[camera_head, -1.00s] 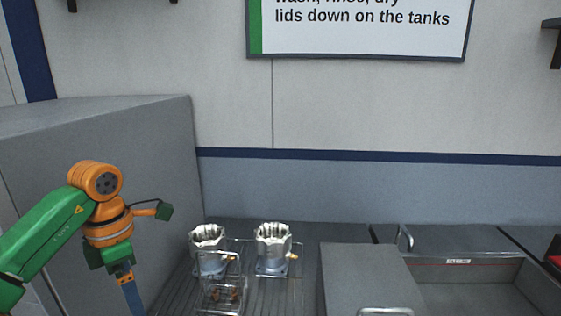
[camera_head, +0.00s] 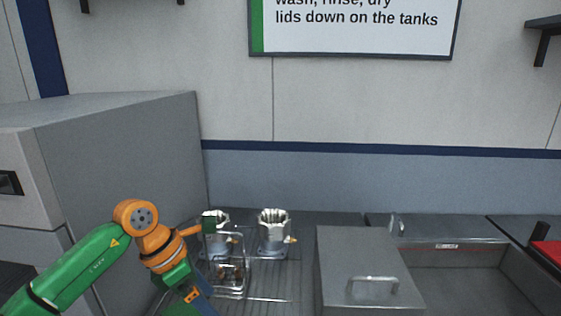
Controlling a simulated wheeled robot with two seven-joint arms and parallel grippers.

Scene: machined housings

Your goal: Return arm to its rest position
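My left arm (camera_head: 150,235), green and orange, comes in from the lower left and reaches over the left side of the ribbed drain surface. Its wrist points down and its gripper is cut off by the bottom edge of the picture. My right arm and gripper do not show. Two silver machined housings (camera_head: 274,232) stand upright on the drain surface. The left housing (camera_head: 217,243) is partly hidden by my arm's wrist and a wire rack (camera_head: 241,262). Small brownish parts (camera_head: 228,272) sit low in the rack.
A large grey cabinet (camera_head: 120,150) stands at the left beside my arm. A grey lidded box (camera_head: 362,262) with a handle stands right of the drain surface. Further right is a sink basin (camera_head: 470,278), with a red thing (camera_head: 548,252) at the right edge. A sign (camera_head: 355,25) hangs on the wall.

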